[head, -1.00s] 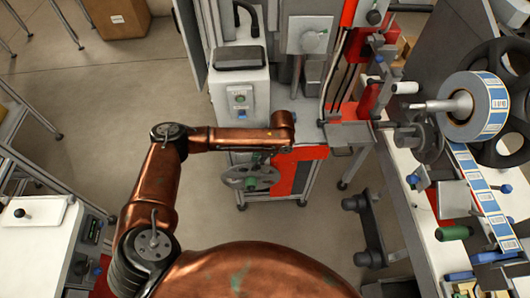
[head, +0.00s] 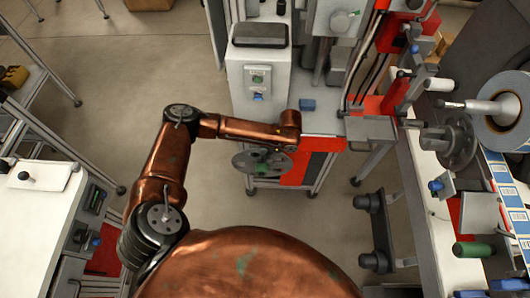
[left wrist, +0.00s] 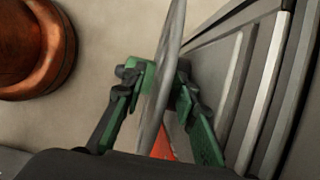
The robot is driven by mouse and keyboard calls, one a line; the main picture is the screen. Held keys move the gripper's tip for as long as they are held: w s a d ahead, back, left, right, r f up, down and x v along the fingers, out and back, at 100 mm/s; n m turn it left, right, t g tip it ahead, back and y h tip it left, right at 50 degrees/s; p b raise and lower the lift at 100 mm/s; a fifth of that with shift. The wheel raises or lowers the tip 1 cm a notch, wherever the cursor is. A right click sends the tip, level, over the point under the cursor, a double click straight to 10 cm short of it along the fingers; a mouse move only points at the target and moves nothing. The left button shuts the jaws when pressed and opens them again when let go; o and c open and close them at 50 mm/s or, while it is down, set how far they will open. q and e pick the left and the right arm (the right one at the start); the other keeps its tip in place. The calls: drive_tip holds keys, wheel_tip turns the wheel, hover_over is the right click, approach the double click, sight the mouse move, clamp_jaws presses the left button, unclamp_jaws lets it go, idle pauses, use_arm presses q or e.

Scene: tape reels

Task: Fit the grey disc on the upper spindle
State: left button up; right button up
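The grey disc (head: 246,161) has spoke-like cut-outs and hangs in the air below the end of my copper left arm. My left gripper (head: 264,166) is mostly hidden under the arm; a bit of green shows at the disc. In the left wrist view, the green fingers of the left gripper (left wrist: 160,80) are on both sides of the disc (left wrist: 165,65), seen nearly edge-on, and hold it. A shaft with a grey flange (head: 456,146) and a shaft above it (head: 468,105) with a label roll are at the right; I cannot tell which is the upper spindle. My right gripper is out of view.
A white cabinet (head: 248,80) and a red-panelled stand (head: 318,160) are just beyond the disc. A rack with dark rollers (head: 368,203) stands right of centre. A white bench (head: 432,210) lines the right side.

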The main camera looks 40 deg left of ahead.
use_arm(q)
drive_tip(key=shift+c, duration=0.7)
clamp_jaws()
